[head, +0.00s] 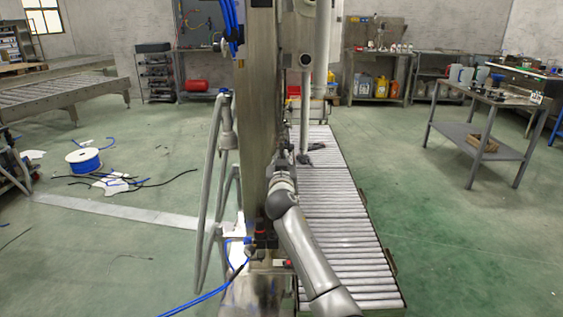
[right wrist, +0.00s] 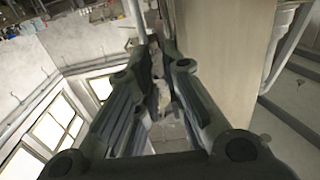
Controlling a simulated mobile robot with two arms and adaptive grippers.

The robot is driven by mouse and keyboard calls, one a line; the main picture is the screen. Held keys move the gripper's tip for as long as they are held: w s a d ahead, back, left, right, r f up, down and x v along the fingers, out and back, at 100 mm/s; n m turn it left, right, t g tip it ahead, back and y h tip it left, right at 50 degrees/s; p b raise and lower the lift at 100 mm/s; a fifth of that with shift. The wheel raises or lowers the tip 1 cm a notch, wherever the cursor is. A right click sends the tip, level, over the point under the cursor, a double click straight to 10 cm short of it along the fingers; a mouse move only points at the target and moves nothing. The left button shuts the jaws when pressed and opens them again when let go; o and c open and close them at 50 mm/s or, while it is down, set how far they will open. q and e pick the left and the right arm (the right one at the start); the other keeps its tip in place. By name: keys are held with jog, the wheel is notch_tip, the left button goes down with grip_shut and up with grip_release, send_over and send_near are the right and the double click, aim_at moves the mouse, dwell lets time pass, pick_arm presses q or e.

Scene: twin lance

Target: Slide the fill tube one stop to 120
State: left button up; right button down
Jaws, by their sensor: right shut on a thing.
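A slim grey upright tube (head: 305,110) with a dark cap hangs just right of the steel column (head: 257,100); I take it for the fill tube. Its lower end is above the roller conveyor. My right gripper (head: 283,160) is at the column's right side, left of the tube's lower part, and small in the head view. In the right wrist view the right gripper (right wrist: 158,55) is shut on a small grey part between its fingers, beside the broad column face (right wrist: 215,60). I cannot tell what this part is. No 120 mark is readable. My left gripper is not in view.
The roller conveyor (head: 340,220) runs away beneath the tube. A grey tubular frame (head: 210,180) stands left of the column. Blue hose (head: 195,300) trails near the column's foot. A metal table (head: 490,105) stands at right; the green floor between is clear.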

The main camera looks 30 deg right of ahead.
jog(key=c, duration=1.5)
grip_release()
jog(key=shift+w+d, duration=0.1)
jog(key=v, duration=1.2)
